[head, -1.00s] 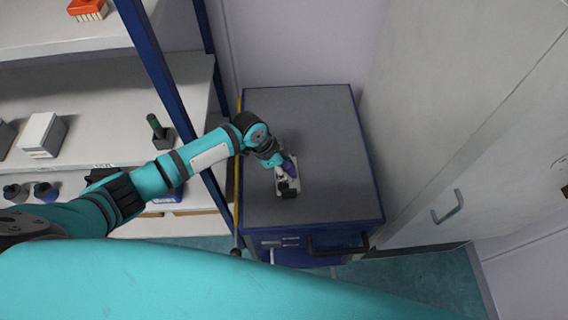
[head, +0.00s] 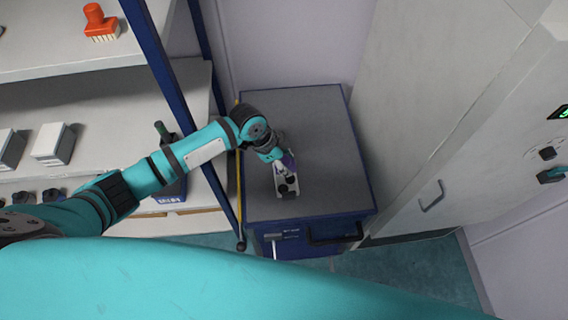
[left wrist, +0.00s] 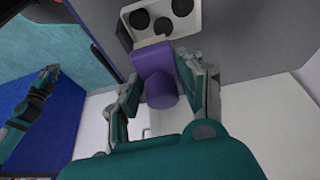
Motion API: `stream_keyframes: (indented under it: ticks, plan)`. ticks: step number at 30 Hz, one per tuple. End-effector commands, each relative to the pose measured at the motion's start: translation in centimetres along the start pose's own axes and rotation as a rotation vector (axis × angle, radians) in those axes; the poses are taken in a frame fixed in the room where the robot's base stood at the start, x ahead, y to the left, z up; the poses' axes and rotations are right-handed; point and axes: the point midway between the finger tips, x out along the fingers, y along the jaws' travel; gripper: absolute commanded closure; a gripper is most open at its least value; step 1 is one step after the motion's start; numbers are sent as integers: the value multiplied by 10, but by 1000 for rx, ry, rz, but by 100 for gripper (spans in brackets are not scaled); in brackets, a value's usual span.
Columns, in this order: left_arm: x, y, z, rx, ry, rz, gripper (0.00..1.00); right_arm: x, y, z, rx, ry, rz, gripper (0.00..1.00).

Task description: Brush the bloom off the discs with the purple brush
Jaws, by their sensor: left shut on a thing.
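The brush reaches to the near edge of a white tray (left wrist: 118,27), which lies on the grey cart top and also shows in the head view (head: 279,178). Several dark round discs (left wrist: 162,25) lie in the tray. I cannot tell whether the bristles touch a disc. A teal arm at the left of the left wrist view looks like my right one; its gripper (left wrist: 50,73) is too small to read.
The grey cart top (head: 310,125) is clear around the tray. A blue shelf post (head: 170,70) and shelves (head: 100,100) with white boxes (head: 53,144) stand left. An orange brush (head: 101,22) sits on the upper shelf. A tall pale cabinet (head: 430,110) stands right.

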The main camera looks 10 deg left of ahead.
Motion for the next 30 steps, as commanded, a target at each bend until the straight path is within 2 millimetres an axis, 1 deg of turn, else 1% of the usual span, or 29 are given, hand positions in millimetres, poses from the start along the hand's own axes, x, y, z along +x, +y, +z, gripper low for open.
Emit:
stream_keyframes:
  ticks: [3, 9, 15, 30]
  plan:
    - [-10, -5, -8, -1, 2, -4, 92, -1, -1, -1, 0, 1, -1, 100]
    - [-20, -10, -15, -7, 2, -5, 92, -2, 0, 2, 0, -4, 0, 100]
    - [-21, -10, -15, -7, 1, -4, 92, -2, 2, 7, -2, -10, 2, 100]
    - [-20, -9, -15, -7, 1, -4, 92, -2, 7, 5, -4, -8, 8, 100]
